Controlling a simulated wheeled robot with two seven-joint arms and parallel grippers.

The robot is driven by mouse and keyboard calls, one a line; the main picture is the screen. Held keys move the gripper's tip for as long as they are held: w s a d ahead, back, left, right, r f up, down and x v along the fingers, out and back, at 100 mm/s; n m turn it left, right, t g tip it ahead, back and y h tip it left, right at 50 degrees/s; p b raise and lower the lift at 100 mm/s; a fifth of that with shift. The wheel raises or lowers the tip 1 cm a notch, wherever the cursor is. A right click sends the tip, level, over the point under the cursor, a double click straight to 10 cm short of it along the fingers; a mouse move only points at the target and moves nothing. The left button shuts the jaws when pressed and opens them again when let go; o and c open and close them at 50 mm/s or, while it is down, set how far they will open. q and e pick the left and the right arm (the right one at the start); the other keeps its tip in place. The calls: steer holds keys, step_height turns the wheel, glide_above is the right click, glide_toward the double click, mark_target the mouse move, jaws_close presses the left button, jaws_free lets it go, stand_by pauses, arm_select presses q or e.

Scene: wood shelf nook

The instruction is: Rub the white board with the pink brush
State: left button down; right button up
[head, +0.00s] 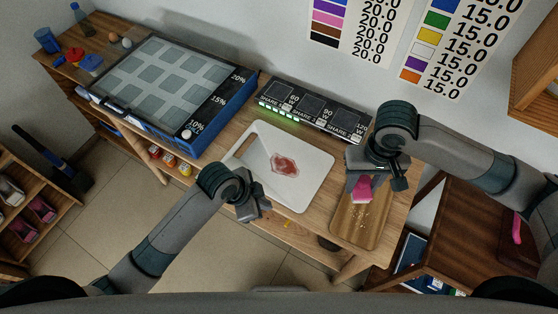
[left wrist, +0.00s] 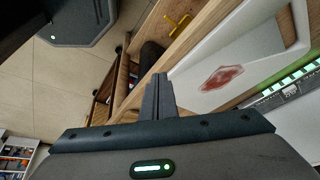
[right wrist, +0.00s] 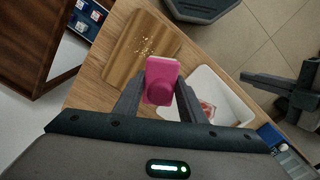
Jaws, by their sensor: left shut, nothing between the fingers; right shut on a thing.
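The white board (head: 262,150) lies on the wooden table with a red-brown stain (head: 285,166) near its middle. It also shows in the left wrist view (left wrist: 203,44), stain included. My right gripper (head: 362,178) is shut on the pink brush (head: 362,190), above the wooden board to the right of the white board. The pink brush also shows between the fingers in the right wrist view (right wrist: 162,80). My left gripper (head: 258,208) is shut and empty, near the front edge of the white board; its closed fingers show in the left wrist view (left wrist: 158,98).
A brown wooden board (head: 352,222) with crumbs lies at the table's right end. A blue-framed panel case (head: 165,90) fills the table's left part. A black device with green lights (head: 312,112) stands behind the white board, against the wall.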

mark_target(224, 161)
arm_select(q)
steer(key=w+a+m, duration=0.1)
steer(key=w+m, duration=0.1)
steer(key=w, duration=0.1)
steer(key=w+a+m+g+y, duration=0.1)
steer(key=w+m, duration=0.1)
steer(key=w, duration=0.1)
steer(key=w+a+f+m+y, duration=0.1)
steer(key=w+m, duration=0.1)
steer(key=w, duration=0.1)
steer(key=shift+a+g, duration=0.3)
steer(key=shift+a, duration=0.05)
steer(key=w+a+r+m, duration=0.1)
steer(key=w+a, duration=0.2)
steer(key=w+a+m+y, duration=0.1)
steer(key=w+a, duration=0.2)
steer(key=a, duration=0.1)
steer(key=w+a+r+m+y, duration=0.1)
steer(key=w+a, duration=0.2)
steer(key=a, duration=0.1)
steer(key=shift+w+r, duration=0.2)
steer(key=shift+r, duration=0.1)
